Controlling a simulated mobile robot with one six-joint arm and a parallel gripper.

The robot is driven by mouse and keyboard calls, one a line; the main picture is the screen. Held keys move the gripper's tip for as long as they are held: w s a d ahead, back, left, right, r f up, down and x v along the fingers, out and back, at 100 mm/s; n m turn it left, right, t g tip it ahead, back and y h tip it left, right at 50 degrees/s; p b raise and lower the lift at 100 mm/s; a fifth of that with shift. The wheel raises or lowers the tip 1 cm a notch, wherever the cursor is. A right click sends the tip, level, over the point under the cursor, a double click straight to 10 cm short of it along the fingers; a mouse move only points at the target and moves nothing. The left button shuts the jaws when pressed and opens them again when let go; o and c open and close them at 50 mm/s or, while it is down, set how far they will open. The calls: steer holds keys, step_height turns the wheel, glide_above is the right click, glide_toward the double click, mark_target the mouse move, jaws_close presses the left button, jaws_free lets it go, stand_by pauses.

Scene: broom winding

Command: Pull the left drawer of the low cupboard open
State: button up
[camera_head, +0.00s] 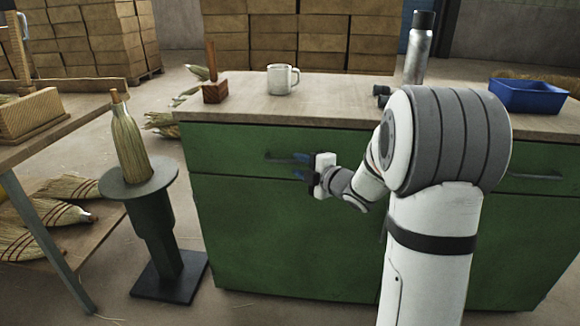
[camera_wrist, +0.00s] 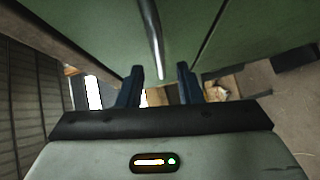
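The low cupboard (camera_head: 255,240) is green with a wooden top. Its left drawer (camera_head: 222,152) appears closed, its front flush with the cupboard face. The drawer's dark bar handle (camera_head: 280,156) runs sideways, its right part hidden by my gripper. My gripper (camera_head: 302,166) is at the right part of this handle, with blue fingers towards the drawer front. In the wrist view my gripper (camera_wrist: 160,68) has its fingers apart. The metal handle bar (camera_wrist: 151,35) shows between the two fingertips, with a gap on each side. I cannot tell how deep the bar sits between them.
The cupboard top bears a white mug (camera_head: 283,78), a wooden block with a handle (camera_head: 214,90), a steel bottle (camera_head: 418,50) and a blue tray (camera_head: 528,96). A round stand (camera_head: 165,182) with a broom head (camera_head: 128,140) is left of the cupboard. A second drawer handle (camera_head: 535,177) is at right.

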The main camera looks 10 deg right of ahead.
mark_target(292, 162)
steer(key=shift+b+x, duration=0.3)
steer(key=shift+x, duration=2)
steer(key=shift+c, duration=0.2)
steer(key=shift+s, duration=0.1)
jaws_close()
